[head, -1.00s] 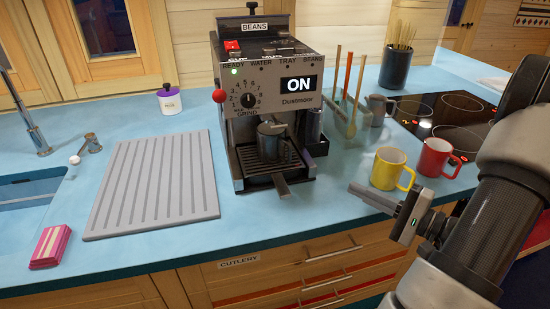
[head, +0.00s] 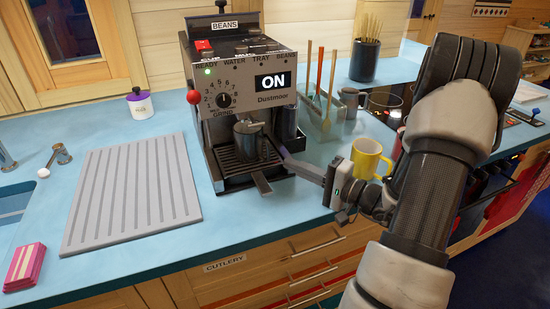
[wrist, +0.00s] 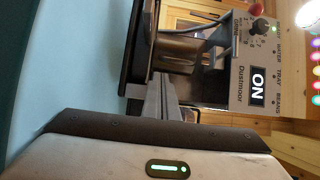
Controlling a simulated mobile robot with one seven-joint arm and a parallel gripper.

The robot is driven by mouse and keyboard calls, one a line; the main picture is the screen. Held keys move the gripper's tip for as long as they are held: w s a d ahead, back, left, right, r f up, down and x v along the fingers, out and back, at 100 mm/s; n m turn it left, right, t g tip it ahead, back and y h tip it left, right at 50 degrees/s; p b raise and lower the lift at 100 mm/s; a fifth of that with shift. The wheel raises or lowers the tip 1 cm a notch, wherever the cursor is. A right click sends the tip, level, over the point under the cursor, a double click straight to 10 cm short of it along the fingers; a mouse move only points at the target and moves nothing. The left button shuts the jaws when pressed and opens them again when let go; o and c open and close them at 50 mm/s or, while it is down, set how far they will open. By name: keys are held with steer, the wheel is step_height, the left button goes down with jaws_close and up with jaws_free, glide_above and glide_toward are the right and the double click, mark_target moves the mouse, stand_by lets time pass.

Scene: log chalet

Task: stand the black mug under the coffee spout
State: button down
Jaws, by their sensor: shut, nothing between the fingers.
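The coffee machine (head: 235,95) stands on the blue counter. A dark, smooth cylindrical vessel (head: 249,142), seemingly the black mug, is upright on its drip tray (head: 232,172), below the spout area. The spout itself is hard to make out. The vessel also shows in the wrist view (wrist: 178,52), lying sideways in that picture. My gripper (head: 287,160) is shut and empty, low at the machine's right front, its tips close to the vessel's right side. I cannot tell if they touch. In the wrist view my fingers (wrist: 160,88) point at the tray area.
A yellow mug (head: 368,158) stands just behind my wrist. A grey mug (head: 350,102) and a utensil holder (head: 322,122) stand right of the machine. A ribbed grey board (head: 133,190) lies to the left. A tray handle (head: 262,184) juts forward.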

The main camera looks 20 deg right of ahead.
mark_target(268, 160)
steer(key=x, duration=0.6)
steer(key=shift+w+a, duration=0.15)
steer(key=shift+w, duration=0.1)
steer(key=shift+s+a+f+b, duration=0.2)
steer(key=shift+s+a+b, duration=0.4)
steer(key=shift+b, duration=0.25)
steer(key=shift+s+a+r, duration=0.1)
steer(key=shift+s+r, duration=0.1)
steer(key=shift+s, duration=0.1)
steer(key=shift+w, duration=0.1)
